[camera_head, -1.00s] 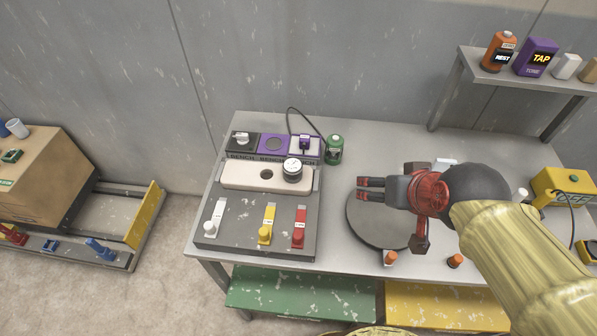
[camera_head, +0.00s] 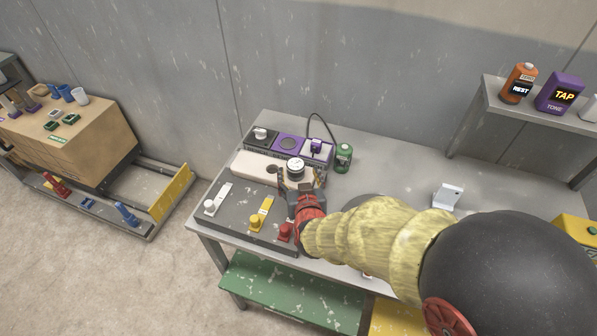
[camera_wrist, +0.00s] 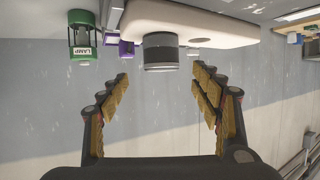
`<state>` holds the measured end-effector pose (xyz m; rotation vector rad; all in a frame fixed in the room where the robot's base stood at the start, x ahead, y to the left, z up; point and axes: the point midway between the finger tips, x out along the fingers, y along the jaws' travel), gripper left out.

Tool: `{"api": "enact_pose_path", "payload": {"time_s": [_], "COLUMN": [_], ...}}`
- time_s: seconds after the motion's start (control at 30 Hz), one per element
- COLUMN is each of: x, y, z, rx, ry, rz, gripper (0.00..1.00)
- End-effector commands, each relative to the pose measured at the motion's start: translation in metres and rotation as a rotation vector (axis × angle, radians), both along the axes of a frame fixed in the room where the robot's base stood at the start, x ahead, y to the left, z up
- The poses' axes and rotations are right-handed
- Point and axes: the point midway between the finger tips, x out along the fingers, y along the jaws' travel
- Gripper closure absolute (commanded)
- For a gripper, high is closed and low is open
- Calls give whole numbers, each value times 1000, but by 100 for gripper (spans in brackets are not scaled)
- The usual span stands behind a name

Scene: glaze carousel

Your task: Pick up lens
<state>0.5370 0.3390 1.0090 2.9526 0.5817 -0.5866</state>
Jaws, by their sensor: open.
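The lens (camera_head: 295,167), a short dark cylinder with a white top, sits at the right end of the cream block (camera_head: 248,168) on the bench. My gripper (camera_head: 300,182) is open, with its fingers spread just in front of the lens. In the wrist view, which looks upside down, the lens (camera_wrist: 160,52) lies ahead of the gap between the open fingertips (camera_wrist: 160,78). The gap is empty, and the lens appears just beyond the tips. My wrist hides part of the block's right end in the head view.
A green lamp canister (camera_head: 343,157) stands right of the lens, and purple and black bench modules (camera_head: 288,144) stand behind it. White (camera_head: 217,198), yellow (camera_head: 261,214) and red (camera_head: 286,232) levers are in front. A white stand (camera_head: 448,196) is on the table to the right.

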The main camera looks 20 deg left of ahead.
Motion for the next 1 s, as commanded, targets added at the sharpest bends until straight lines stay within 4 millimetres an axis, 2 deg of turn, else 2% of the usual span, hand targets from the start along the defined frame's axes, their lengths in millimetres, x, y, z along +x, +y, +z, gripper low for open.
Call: {"api": "enact_pose_path", "payload": {"time_s": [0.43, 0.6, 0.87, 1.0], "x": [43, 58, 60, 60], "y": [20, 26, 27, 27], "z": [-28, -32, -31, -31], "rx": [0, 1, 0, 1], "ry": [1, -1, 0, 0], "rz": [-1, -1, 0, 0], "gripper": [35, 35, 35, 43]}}
